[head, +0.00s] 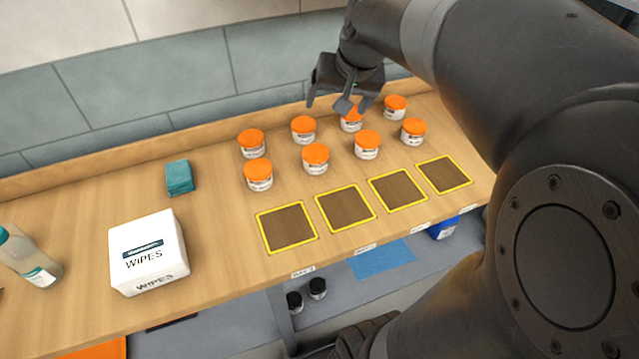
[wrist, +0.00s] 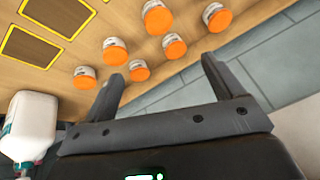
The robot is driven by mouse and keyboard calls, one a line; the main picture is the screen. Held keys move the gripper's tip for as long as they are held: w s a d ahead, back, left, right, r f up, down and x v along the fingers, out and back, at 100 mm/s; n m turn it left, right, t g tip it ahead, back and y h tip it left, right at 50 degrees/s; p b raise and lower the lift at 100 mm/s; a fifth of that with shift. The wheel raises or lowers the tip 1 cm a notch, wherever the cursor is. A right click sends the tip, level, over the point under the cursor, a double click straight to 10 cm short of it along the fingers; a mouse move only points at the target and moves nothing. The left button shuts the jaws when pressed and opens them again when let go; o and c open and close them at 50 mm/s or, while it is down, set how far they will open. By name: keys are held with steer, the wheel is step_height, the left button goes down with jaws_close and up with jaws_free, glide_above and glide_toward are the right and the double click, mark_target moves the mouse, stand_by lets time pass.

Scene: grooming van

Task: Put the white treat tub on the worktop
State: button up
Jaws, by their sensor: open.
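Several white tubs with orange lids stand upright in two rows on the wooden worktop (head: 220,215); one front-left tub (head: 258,175) is nearest. They look alike, and I cannot tell which is the treat tub. My gripper (head: 337,104) is open and empty, above the back row and partly covering one tub (head: 351,124). In the wrist view my gripper (wrist: 162,70) has its fingers apart with nothing between them; a tub (wrist: 139,71) shows beyond. A larger white container (wrist: 32,125) is at the left of the wrist view; its kind is unclear.
Yellow-edged brown squares (head: 287,228) lie in front of the tubs. A wipes box (head: 148,252), teal stack (head: 179,178) and clear bottle (head: 30,258) stand to the left. A tiled wall (head: 180,65) rises behind. A lower shelf holds dark jars (head: 317,288) and a blue mat (head: 383,260).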

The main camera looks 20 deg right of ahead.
steer(key=s+a+f+n, duration=0.1)
steer(key=s+a+n, duration=0.1)
steer(key=s+a, duration=0.3)
steer(key=s+a+f+n, duration=0.2)
steer(key=s+a, duration=0.3)
steer(key=s, duration=0.6)
steer(key=shift+s+a+f+t+h, duration=0.2)
steer(key=shift+s+t+h, duration=0.1)
steer(key=shift+s, duration=0.1)
